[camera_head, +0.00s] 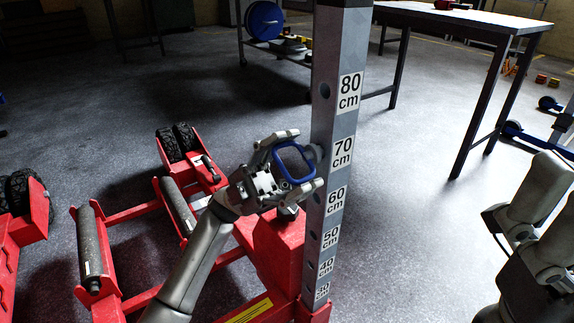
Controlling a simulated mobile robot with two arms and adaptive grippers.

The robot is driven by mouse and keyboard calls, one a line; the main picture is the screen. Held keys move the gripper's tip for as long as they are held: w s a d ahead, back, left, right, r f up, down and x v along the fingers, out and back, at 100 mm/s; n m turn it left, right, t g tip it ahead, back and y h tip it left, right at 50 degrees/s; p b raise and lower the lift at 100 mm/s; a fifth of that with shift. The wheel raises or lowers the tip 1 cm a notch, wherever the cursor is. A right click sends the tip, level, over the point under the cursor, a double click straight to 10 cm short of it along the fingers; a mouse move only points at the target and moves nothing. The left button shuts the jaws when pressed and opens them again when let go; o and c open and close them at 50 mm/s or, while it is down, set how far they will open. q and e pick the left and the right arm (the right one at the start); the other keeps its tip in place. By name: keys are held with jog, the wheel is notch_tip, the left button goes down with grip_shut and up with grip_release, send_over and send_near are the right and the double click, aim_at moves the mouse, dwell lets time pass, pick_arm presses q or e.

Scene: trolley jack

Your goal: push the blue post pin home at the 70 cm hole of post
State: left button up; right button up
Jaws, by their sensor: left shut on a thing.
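The grey upright post (339,130) stands in front of me, with height labels from 80 cm at the top down to 30 cm and dark holes in its left side. My left gripper (305,162) is shut on the blue post pin (278,163), whose blue loop handle shows between the fingers. The pin's grey end is at the post's left face, level with the 70 cm label (343,152). How deep it sits in the hole is hidden.
The post stands on a red jack frame (275,245) with black rollers (178,205) and wheels. A workbench (465,18) stands at the back right, and a low shelf with a blue disc (264,20) behind.

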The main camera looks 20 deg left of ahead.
pick_arm(q)
jog(key=shift+w+d, duration=0.25)
jog(key=shift+w, duration=0.05)
jog(key=o, duration=1.7)
jog(key=v, duration=1.2)
